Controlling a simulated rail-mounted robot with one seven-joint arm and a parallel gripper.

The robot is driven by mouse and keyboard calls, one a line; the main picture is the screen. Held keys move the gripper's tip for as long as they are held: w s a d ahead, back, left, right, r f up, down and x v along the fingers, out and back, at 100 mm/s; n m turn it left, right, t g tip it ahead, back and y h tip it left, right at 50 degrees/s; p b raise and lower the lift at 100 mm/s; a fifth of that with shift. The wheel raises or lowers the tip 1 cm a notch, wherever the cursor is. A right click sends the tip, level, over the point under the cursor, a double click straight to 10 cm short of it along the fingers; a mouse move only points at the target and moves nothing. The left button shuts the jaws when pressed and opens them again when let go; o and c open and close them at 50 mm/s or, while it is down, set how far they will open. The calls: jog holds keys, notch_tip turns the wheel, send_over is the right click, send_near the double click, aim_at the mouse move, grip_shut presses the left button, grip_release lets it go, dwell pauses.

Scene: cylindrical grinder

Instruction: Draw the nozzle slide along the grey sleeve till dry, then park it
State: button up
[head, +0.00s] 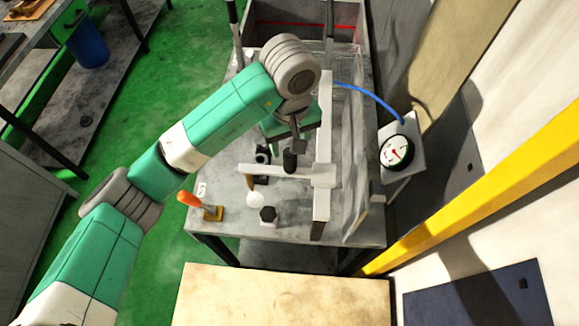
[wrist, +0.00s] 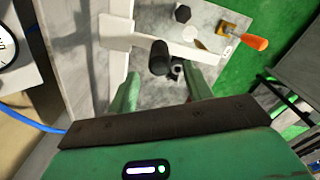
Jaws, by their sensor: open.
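A dark upright cylindrical knob (head: 289,160) stands on a pale slide arm (head: 270,170) that reaches left from a long pale rail (head: 323,150). I take this to be the nozzle slide. My gripper (wrist: 161,72) is open and empty. In the wrist view the knob (wrist: 160,58) shows between and just beyond the two green fingertips, with no clear contact. In the head view my wrist hides much of the gripper above the knob. I cannot pick out the grey sleeve with certainty; dark round parts (head: 263,153) sit partly hidden beside the slide arm.
A dial gauge (head: 397,152) with a blue hose (head: 365,92) stands right of a clear panel. An orange-handled lever (head: 190,199) on a yellow block, a white disc (head: 255,198) and a black hexagonal knob (head: 268,215) are at the table's front. The front left tabletop is fairly open.

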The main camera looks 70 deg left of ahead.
aim_at(290, 160)
notch_tip(290, 160, down, 8)
jog(key=shift+r+b, duration=0.2)
jog(key=shift+b, duration=0.6)
jog(key=shift+c, duration=0.4)
grip_shut()
